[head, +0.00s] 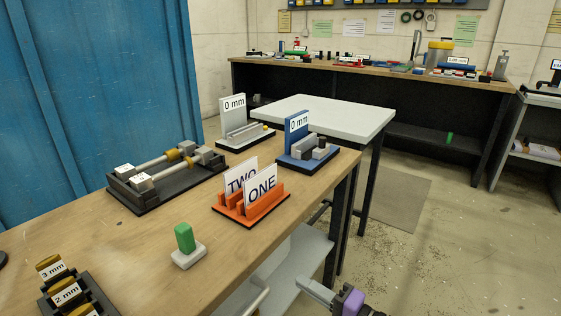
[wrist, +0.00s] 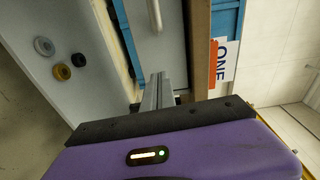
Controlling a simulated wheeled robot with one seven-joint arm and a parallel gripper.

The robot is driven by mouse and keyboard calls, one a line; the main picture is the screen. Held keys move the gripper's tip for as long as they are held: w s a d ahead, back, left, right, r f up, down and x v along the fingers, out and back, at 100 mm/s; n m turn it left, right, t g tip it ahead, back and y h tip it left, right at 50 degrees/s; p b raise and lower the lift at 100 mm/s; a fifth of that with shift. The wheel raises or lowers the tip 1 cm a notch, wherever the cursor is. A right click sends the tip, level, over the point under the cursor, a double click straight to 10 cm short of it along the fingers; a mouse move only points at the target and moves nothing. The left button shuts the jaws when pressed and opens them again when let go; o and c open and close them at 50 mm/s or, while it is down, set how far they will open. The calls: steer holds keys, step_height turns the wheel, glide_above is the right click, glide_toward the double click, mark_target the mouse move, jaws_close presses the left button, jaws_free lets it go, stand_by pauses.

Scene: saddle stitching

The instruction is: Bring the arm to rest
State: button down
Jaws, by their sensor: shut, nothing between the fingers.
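My gripper (head: 308,284) shows at the bottom of the head view, with grey fingers and a purple body, low beside the front edge of the wooden bench (head: 130,225). In the wrist view my gripper (wrist: 158,80) has its grey fingers together with nothing visible between them. It is apart from the things on the bench top. The rest of my arm is mostly out of view.
On the bench are an orange holder (head: 262,208) with cards TWO and ONE, a green block on a white base (head: 187,257), a black fixture (head: 140,200) and two 0 mm stands. A grey-topped table (head: 330,115) stands behind. Floor (head: 410,270) at right is open.

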steer(key=d+f+t+h, duration=0.2)
steer(key=d+t+h, duration=0.1)
steer(key=d+h, duration=0.35)
steer(key=s+d+f+t+h, duration=0.2)
steer(key=s+d+h, duration=0.45)
steer(key=s, duration=0.55)
steer(key=s+r+n+g, duration=0.1)
steer(key=s+r+n, duration=0.25)
steer(key=s, duration=1.15)
steer(key=s+r+n+g, duration=0.1)
steer(key=s+r+n, duration=0.25)
steer(key=s, duration=1.25)
step_height(320, 180, up, 17)
steer(key=p, duration=1.7)
steer(key=shift+d+n+p, duration=0.25)
steer(key=shift+n+p, duration=0.05)
steer(key=shift+p, duration=0.1)
steer(key=shift+w, duration=0.1)
